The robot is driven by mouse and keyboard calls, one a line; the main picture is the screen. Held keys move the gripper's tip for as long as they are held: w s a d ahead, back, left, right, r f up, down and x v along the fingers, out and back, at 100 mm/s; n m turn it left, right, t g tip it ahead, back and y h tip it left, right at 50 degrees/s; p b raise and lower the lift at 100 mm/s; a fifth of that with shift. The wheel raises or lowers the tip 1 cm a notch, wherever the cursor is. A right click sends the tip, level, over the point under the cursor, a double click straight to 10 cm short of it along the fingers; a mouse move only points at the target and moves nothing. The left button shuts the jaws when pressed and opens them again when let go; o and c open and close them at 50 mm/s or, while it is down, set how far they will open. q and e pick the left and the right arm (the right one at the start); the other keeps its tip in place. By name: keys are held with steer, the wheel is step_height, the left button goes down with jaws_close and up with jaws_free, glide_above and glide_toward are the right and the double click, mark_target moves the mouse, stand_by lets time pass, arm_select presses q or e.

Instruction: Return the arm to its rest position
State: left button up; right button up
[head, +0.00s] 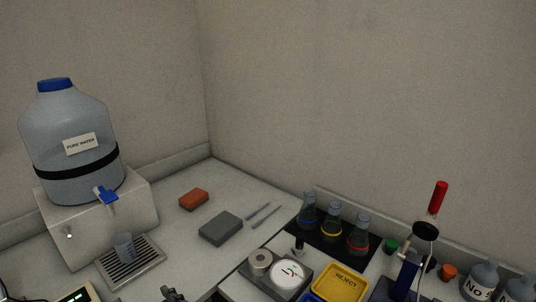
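The tip of a dark gripper, which looks like my left one (173,294), shows at the bottom edge, left of the middle. Only its top end is in the picture, so I cannot tell whether it is open or shut. Nothing shows held above it. The rest of that arm is cut off below the frame. My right gripper is not in view.
A water jug (75,150) stands on a white box at left, with a cup (124,246) on a drip tray (155,262). A grey block (221,228) and orange block (194,199) lie mid-bench. Flasks (333,222), a yellow tray (340,282) and bottles (482,280) crowd the right.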

arm_select(q)
steer(key=w+d+f+m+t+h, duration=0.3)
steer(key=w+d+f+m+h, duration=0.3)
steer(key=d+f+m, duration=0.15)
steer(key=s+d+f+m+h+p, duration=0.2)
steer(key=s+d+f+m+h, duration=0.15)
steer(key=f, duration=0.25)
steer(key=s+a+f+g+p, duration=0.1)
steer(key=s+f, duration=0.3)
steer(key=s, duration=0.4)
steer(key=s+a+f+n+g+p, duration=0.1)
steer(key=s+a+f, duration=0.3)
steer(key=s, duration=0.4)
steer(key=s+a+f+g+p, duration=0.1)
steer(key=s+a+f, duration=0.2)
steer(key=s+f, duration=0.2)
steer(key=s+h, duration=0.1)
steer(key=s, duration=0.1)
steer(key=shift+s+f+n+g, duration=0.15)
steer(key=shift+s+n+g, duration=0.25)
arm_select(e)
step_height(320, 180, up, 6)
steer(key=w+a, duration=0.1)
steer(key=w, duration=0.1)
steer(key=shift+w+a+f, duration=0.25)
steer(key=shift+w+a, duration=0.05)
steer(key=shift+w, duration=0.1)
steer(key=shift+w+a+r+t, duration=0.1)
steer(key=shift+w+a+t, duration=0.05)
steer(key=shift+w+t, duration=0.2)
